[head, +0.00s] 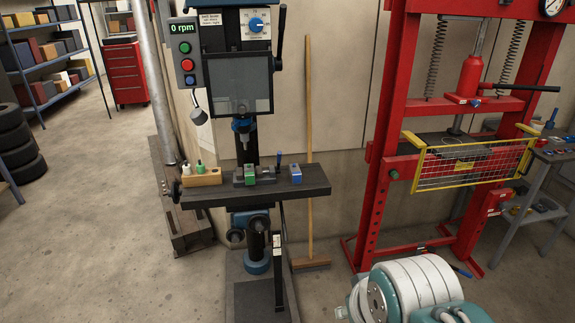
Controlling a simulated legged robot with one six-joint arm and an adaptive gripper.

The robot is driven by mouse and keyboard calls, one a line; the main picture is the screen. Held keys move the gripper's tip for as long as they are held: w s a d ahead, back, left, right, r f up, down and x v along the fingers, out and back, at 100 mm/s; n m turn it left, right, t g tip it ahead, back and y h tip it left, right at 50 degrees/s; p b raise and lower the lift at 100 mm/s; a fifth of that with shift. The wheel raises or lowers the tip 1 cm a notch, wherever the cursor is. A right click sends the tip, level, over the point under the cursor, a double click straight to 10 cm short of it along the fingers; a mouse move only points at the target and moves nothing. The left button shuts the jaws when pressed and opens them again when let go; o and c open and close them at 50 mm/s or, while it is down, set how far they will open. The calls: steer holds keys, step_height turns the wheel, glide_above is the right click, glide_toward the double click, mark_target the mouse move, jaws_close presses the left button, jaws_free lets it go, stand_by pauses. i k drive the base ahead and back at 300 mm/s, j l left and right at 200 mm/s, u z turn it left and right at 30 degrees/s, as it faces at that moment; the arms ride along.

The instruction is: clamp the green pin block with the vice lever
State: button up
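The drill press table (225,196) stands at the centre left. A small dark vice (240,178) sits on it under the drill chuck (243,135). The green pin block (250,171) is at the vice; I cannot tell whether the jaws touch it. A thin upright blue-tipped lever (279,160) stands just right of the vice, and it looks like the vice lever. A blue block (295,173) is further right on the table. A teal and white part of my arm shows at the bottom right. My gripper is not in view.
A wooden holder (205,178) with small bottles is on the table's left end. A guard screen (240,85) hangs above. A dark post (278,270) stands in front. A broom (309,150) leans behind; a red press (385,150) stands right. Floor at left is clear.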

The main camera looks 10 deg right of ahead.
mark_target(279, 155)
steer(key=i, duration=1.2)
